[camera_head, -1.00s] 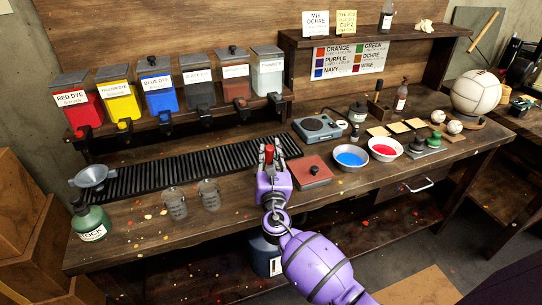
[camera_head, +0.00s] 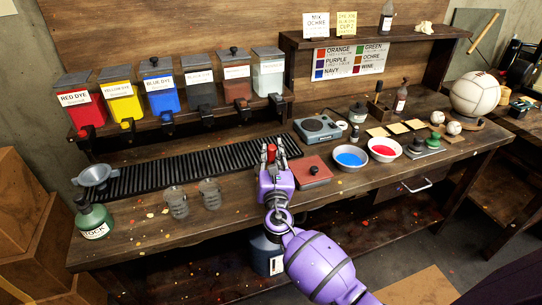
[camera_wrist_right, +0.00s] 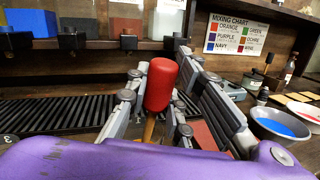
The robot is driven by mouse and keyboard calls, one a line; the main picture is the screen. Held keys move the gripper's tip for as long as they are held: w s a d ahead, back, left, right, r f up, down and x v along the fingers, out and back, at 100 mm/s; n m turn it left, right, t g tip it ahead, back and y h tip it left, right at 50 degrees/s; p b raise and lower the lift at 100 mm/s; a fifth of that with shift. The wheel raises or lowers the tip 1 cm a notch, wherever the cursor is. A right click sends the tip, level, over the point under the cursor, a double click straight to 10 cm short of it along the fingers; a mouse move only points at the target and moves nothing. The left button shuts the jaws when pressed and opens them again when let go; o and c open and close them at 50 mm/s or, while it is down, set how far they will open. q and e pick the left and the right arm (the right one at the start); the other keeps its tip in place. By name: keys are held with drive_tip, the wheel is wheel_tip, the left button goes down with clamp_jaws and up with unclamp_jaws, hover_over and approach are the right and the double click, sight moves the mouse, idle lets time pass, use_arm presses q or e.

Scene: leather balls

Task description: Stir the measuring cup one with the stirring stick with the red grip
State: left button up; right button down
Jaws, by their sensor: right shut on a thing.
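My right gripper (camera_head: 271,162) is shut on the stirring stick, whose red grip (camera_head: 271,153) stands up between the fingers. In the right wrist view the red grip (camera_wrist_right: 161,84) is upright, with a short piece of wooden shaft (camera_wrist_right: 149,129) below it. The stick's lower end is hidden. Two small clear measuring cups stand side by side on the bench to the left of the gripper: a left cup (camera_head: 176,203) and a right cup (camera_head: 210,194). Their markings are too small to tell which is one. My left gripper is not in view.
A black slotted mat (camera_head: 180,166) runs behind the cups, below the dye dispensers (camera_head: 160,92).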

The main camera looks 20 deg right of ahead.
drive_tip(key=shift+s+d+r, duration=0.15)
drive_tip(key=shift+s+r, duration=0.1)
drive_tip(key=shift+r, duration=1.05)
drive_tip(key=shift+s+d+r, duration=0.1)
drive_tip(key=shift+s+r, duration=0.1)
drive_tip(key=shift+r, duration=1.1)
drive_tip(key=shift+s+d+r, duration=0.15)
drive_tip(key=shift+s+r, duration=0.1)
drive_tip(key=shift+r, duration=1.05)
drive_tip(key=shift+r, duration=2.45)
